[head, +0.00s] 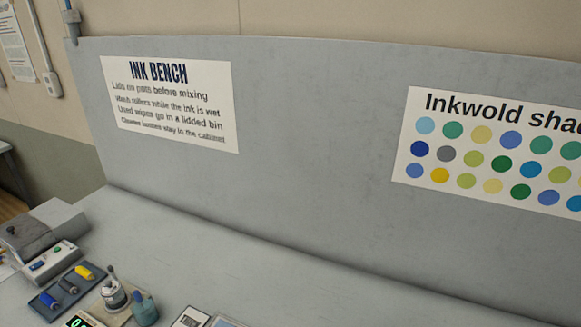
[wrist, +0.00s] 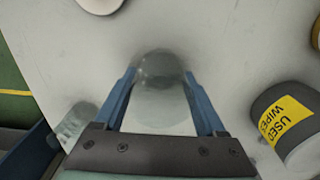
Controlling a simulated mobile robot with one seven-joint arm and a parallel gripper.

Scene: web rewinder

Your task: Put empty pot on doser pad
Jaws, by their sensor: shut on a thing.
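In the wrist view, my gripper (wrist: 160,76) is shut on a clear, empty-looking pot (wrist: 162,108), with one blue finger on each side of it. The pot's lower part is blurred and its edges are faint. The head view does not show my gripper or the held pot. I cannot pick out the doser pad for certain in either view.
A dark bin labelled "USED WIPES" (wrist: 292,122) stands right of my gripper; another clear vessel (wrist: 75,123) is at left.

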